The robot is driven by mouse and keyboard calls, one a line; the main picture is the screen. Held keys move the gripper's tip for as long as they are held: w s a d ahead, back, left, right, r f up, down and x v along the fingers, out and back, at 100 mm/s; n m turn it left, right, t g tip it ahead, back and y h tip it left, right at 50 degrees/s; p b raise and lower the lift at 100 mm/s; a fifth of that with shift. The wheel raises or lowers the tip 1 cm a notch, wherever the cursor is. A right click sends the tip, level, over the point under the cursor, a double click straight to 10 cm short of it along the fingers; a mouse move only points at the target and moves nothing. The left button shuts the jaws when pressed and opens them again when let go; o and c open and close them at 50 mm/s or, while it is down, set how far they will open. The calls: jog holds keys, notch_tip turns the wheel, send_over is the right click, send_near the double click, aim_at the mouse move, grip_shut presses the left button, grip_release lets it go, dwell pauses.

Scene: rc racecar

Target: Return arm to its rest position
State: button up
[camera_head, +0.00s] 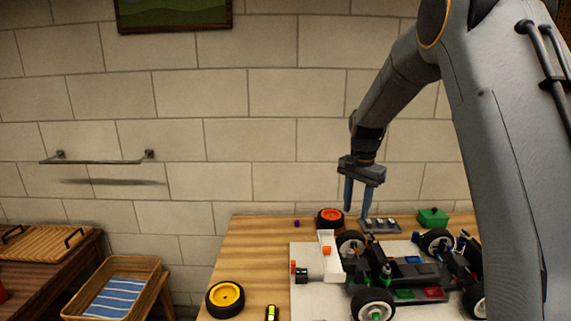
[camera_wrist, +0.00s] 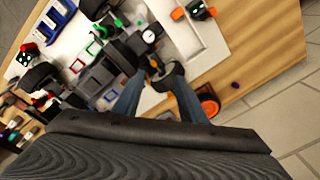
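My gripper (camera_head: 357,197) hangs from my arm above the back part of the wooden table, with its blue fingers pointing down. In the wrist view my gripper (camera_wrist: 158,97) shows two blue fingers spread apart with nothing held between them. Below stands the RC racecar chassis (camera_head: 405,270) on a white board, with black tyres and coloured parts. The chassis also shows in the wrist view (camera_wrist: 105,75), beyond the fingers. One black wheel (camera_wrist: 168,76) appears between the fingertips in the picture, but lies beyond them. My upper arm covers the right side of the head view.
An orange-rimmed wheel (camera_head: 330,218) and a green box (camera_head: 433,217) are at the table's back. A yellow-rimmed wheel (camera_head: 225,299) lies at the left. A basket with a striped cloth (camera_head: 113,297) stands left of the table. A brick wall (camera_head: 210,140) is behind.

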jog(key=s+a+f+n+t, duration=0.15)
jog(key=s+n, duration=0.35)
jog(key=s, duration=1)
jog(key=s+f+n, duration=0.2)
jog(key=s+n, duration=0.2)
jog(key=s, duration=1.1)
notch_tip(320, 180, down, 10)
jog(key=s+g+b, duration=0.2)
jog(key=b, duration=0.7)
jog(key=shift+s+b, duration=0.25)
jog(key=shift+b, duration=0.1)
jog(key=shift+a, duration=0.1)
jog(key=shift+c, duration=0.7)
jog(key=shift+a, duration=0.1)
jog(key=shift+c, duration=0.2)
